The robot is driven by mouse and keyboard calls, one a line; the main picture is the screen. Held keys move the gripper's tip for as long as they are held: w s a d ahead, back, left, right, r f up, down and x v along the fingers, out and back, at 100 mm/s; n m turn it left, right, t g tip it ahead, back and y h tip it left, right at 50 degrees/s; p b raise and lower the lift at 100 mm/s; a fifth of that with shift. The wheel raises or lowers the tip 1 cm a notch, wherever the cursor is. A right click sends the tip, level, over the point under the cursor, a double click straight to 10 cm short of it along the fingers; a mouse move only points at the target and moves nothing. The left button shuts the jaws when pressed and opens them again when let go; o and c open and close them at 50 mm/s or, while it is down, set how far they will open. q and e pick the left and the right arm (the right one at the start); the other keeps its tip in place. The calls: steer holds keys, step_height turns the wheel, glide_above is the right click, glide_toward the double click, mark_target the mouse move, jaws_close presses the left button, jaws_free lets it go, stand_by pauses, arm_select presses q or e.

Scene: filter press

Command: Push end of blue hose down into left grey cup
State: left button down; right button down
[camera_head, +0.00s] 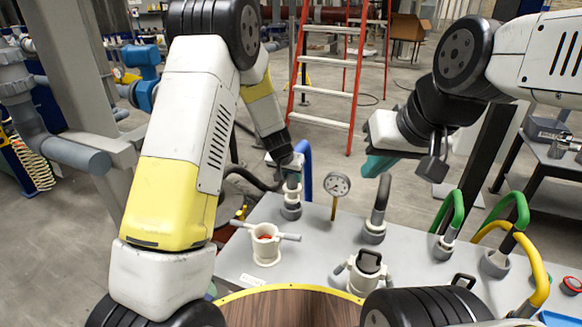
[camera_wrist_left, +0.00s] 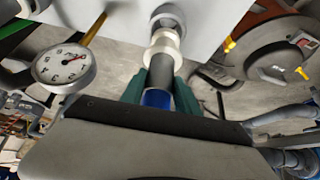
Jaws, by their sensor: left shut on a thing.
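The blue hose (camera_head: 306,160) arches at the back edge of the grey table. My left gripper (camera_wrist_left: 158,90) is shut on it, with a green finger on each side of the blue part in the left wrist view. Below the fingers is a grey end piece (camera_wrist_left: 160,70) with a white collar (camera_wrist_left: 163,46). The collar stands upright over the left grey cup (camera_head: 291,211), which also shows in the left wrist view (camera_wrist_left: 168,17). How deep the end sits in the cup is hidden. My right gripper (camera_head: 378,165) hangs above the table's back, apart from the hose; its finger gap is unclear.
A pressure gauge (camera_head: 337,185) stands right of the left cup. A white valve pot (camera_head: 266,244) is in front. A grey hose stub (camera_head: 380,200) and green hoses (camera_head: 447,212) stand to the right.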

mark_target(290, 188)
arm_select(q)
steer(key=shift+f, duration=3.05)
steer(key=c, duration=0.8)
jaws_free()
steer(key=s+a+r, duration=0.2)
steer(key=s+r, duration=0.3)
steer(key=r, duration=0.3)
steer(key=s+a+r+n+h, duration=0.1)
steer(key=s+a+r, duration=0.1)
steer(key=s+r, duration=0.5)
steer(key=s+a+r, duration=0.2)
steer(key=a+r, duration=0.1)
steer(key=r, duration=0.7)
steer(key=s+a+r+n, duration=0.1)
steer(key=s+a+r, duration=0.1)
steer(key=s, duration=0.5)
steer(key=s+a+r, duration=0.3)
steer(key=s, duration=0.4)
steer(key=s+a+r+n+y, duration=0.1)
steer(key=s+a+r, duration=0.1)
steer(key=s, duration=0.5)
steer(key=shift+a+r+n, duration=0.15)
steer(key=shift+r+n, duration=0.1)
steer(key=shift+n, duration=0.05)
